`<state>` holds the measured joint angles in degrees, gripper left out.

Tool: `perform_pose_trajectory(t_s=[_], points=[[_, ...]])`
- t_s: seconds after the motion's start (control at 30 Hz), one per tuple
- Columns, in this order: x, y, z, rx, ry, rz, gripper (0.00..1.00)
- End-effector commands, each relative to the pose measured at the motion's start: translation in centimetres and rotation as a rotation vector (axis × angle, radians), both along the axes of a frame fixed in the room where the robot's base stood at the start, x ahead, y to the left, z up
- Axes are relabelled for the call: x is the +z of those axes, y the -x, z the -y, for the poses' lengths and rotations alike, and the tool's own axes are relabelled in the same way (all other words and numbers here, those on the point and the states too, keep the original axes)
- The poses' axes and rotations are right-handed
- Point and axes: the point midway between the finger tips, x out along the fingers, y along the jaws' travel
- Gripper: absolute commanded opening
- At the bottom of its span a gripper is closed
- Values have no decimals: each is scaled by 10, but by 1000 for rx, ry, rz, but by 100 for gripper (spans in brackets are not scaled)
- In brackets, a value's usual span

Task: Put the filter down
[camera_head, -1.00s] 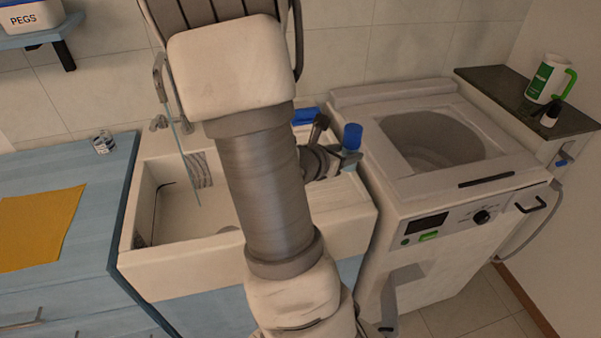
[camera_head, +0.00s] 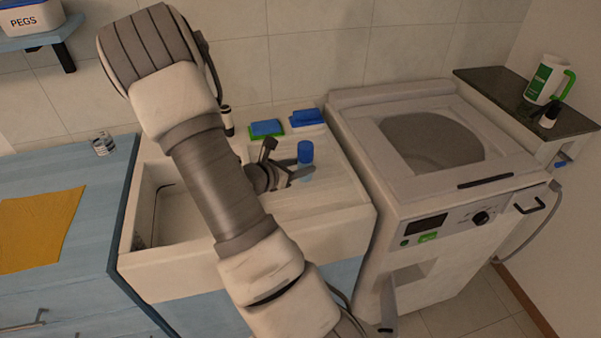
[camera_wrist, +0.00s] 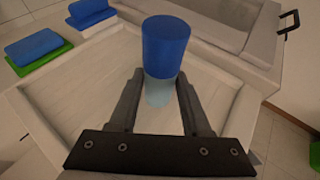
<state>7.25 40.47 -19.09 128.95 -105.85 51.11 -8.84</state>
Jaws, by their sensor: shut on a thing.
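The filter is a small cylinder with a blue top (camera_head: 305,151) and a paler, translucent lower part. It is upright over the ribbed draining board (camera_head: 335,190) of the sink, right of the basin. My gripper (camera_head: 300,172) is shut on the filter, low on its body. The wrist view shows the filter (camera_wrist: 165,45) between the two dark fingers of my gripper (camera_wrist: 160,88). I cannot tell whether its base touches the board.
A green-and-blue sponge (camera_head: 267,128) and a blue block (camera_head: 307,117) lie at the back of the board. The sink basin (camera_head: 180,220) is on the left. The board's front is clear.

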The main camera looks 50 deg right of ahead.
Motion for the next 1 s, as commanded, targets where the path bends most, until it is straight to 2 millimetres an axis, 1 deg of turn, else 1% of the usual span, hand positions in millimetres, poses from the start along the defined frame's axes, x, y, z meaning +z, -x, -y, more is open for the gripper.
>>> perform_pose_trajectory(t_s=[0.03, 0.17, 0.47, 0.6, 0.63, 0.77, 0.8, 1.0], points=[[-10, 1, 0, 1, -1, -4, 0], [-22, 0, 0, 1, -1, -2, 0], [-24, 0, 0, 1, 0, 1, 0], [-29, 0, 0, 1, 0, 1, 0], [-28, 0, 0, 1, -1, 1, 52], [-27, 0, 0, 1, -1, 1, 75], [-27, 0, 0, 1, -1, 0, 78], [-27, 0, 0, 1, -1, 0, 78]])
